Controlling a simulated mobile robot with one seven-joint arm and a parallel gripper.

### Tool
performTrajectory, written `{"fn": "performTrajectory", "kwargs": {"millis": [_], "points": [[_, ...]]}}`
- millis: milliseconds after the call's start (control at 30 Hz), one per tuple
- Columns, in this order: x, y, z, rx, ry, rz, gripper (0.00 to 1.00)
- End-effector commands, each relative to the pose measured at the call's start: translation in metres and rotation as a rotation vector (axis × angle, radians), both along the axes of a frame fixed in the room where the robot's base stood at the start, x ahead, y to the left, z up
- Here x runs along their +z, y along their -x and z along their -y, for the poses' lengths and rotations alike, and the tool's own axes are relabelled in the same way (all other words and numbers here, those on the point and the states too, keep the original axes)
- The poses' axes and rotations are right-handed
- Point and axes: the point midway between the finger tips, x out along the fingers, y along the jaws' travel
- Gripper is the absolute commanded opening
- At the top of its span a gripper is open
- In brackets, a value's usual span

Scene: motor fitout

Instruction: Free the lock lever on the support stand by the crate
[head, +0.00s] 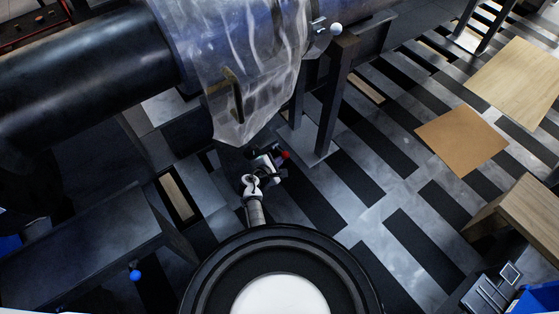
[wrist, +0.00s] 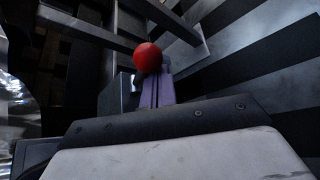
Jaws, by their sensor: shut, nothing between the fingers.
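In the wrist view the red knob (wrist: 148,57) sits right at the tips of my gripper (wrist: 157,77). The fingers are shut with nothing between them; I cannot tell whether they touch the knob. The knob's lever arm is mostly hidden. A dark support stand (head: 333,100) with a white ball knob (head: 336,28) stands above right of my gripper (head: 276,157). Another dark stand (head: 95,240) at lower left has a blue ball knob (head: 135,276).
A large dark cylinder (head: 90,65) with plastic film (head: 245,65) hangs over the area. A wooden crate (head: 515,220) stands at right, with a blue bin (head: 540,300) below it. Flat brown sheets (head: 462,137) lie on the floor. The striped floor (head: 400,200) between is mostly clear.

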Motion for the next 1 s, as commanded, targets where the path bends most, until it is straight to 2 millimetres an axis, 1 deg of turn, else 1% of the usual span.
{"fn": "performTrajectory", "kwargs": {"millis": [433, 567, 667, 900, 933, 1000], "points": [[0.002, -0.001, 0.001, -0.002, 0.001, 0.002, 0.0], [-0.002, -0.001, 0.001, -0.002, 0.001, 0.002, 0.0], [-0.011, -0.001, 0.0, -0.003, 0.001, 0.001, 0.0], [-0.046, -0.001, -0.002, -0.002, 0.0, 0.001, 0.0], [-0.04, 0.002, -0.006, 0.0, 0.0, 0.002, 0.0], [-0.024, 0.013, -0.017, 0.002, 0.0, 0.003, 0.0]]}}
